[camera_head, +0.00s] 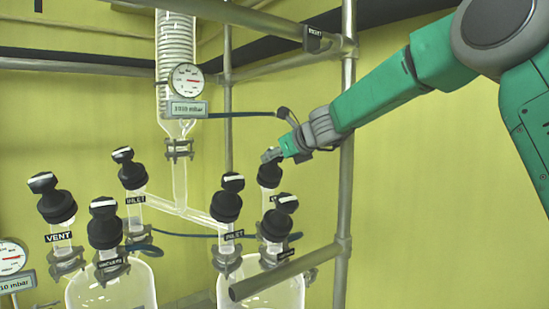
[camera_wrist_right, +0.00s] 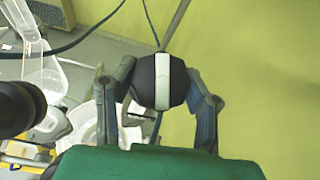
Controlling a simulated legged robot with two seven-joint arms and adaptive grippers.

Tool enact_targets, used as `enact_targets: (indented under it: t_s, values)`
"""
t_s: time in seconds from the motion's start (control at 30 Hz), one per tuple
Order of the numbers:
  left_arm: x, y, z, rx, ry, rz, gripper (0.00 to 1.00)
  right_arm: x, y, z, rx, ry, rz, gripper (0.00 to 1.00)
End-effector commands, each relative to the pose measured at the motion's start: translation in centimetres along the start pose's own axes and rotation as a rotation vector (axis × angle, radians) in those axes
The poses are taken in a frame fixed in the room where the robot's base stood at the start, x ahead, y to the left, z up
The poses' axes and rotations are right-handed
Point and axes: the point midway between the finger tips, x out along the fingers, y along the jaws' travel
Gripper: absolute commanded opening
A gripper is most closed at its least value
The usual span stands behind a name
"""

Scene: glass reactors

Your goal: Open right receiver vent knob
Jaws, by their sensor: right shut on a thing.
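The right receiver (camera_head: 255,285) is a clear glass vessel at the lower middle of the head view. Its rear black knob (camera_head: 269,176) has my right gripper (camera_head: 272,157) at its top; any vent label on its neck is hidden. In the right wrist view this knob (camera_wrist_right: 148,82) is a round black cap with a white stripe running up and down the picture. My right gripper (camera_wrist_right: 160,92) has one finger on each side of the cap and is shut on it. My left gripper is not in view.
A black knob (camera_head: 232,197) marked inlet and another black knob (camera_head: 276,224) stand close by on the same receiver. A metal rail (camera_head: 285,274) crosses in front. The left receiver (camera_head: 112,290) has several similar knobs. A steel post (camera_head: 346,190) rises at the right.

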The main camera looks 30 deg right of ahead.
Motion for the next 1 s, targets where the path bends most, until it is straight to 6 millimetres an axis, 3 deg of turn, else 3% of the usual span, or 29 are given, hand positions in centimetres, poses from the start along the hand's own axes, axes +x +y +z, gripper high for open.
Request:
enact_targets:
  t_s: [0.5, 1.0]
  values:
    - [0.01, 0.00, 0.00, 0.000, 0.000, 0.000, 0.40, 0.09, -0.16, -0.20, -0.247, 0.002, 0.190, 0.12]
    - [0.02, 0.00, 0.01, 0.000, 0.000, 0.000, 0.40, 0.12, -0.09, -0.28, -0.293, 0.004, 0.226, 0.12]
